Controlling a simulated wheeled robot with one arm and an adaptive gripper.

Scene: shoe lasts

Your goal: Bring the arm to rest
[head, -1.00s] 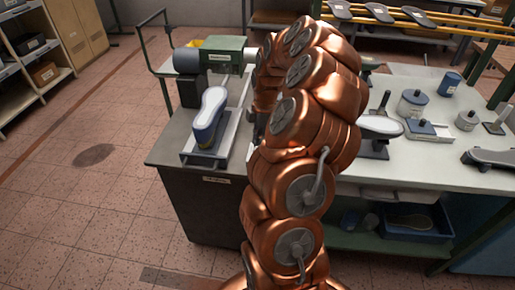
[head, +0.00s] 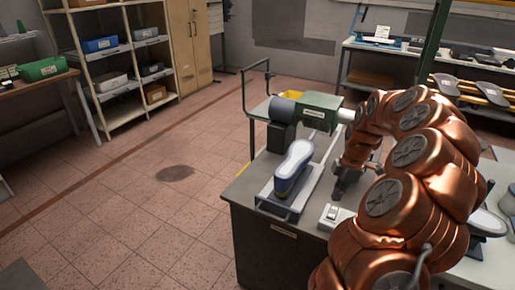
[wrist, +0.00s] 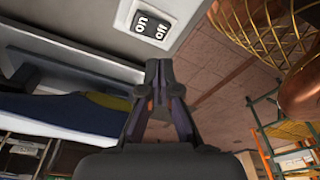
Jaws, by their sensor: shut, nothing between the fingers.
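My copper arm (head: 410,200) reaches over the workbench from the right. My gripper (head: 339,188) is over the bench top, just right of the blue shoe last with a pale sole (head: 292,168). In the wrist view my gripper (wrist: 158,70) is shut and empty, its fingertips together. The blue last (wrist: 60,108), with a yellow patch, lies left of the fingers in that view.
The last sits on a grey metal carriage (head: 272,205) beside a green and grey machine (head: 310,108). Shelves with bins (head: 110,60) and a tan cabinet (head: 187,45) stand at the back left. The tiled floor (head: 150,220) left of the bench is clear.

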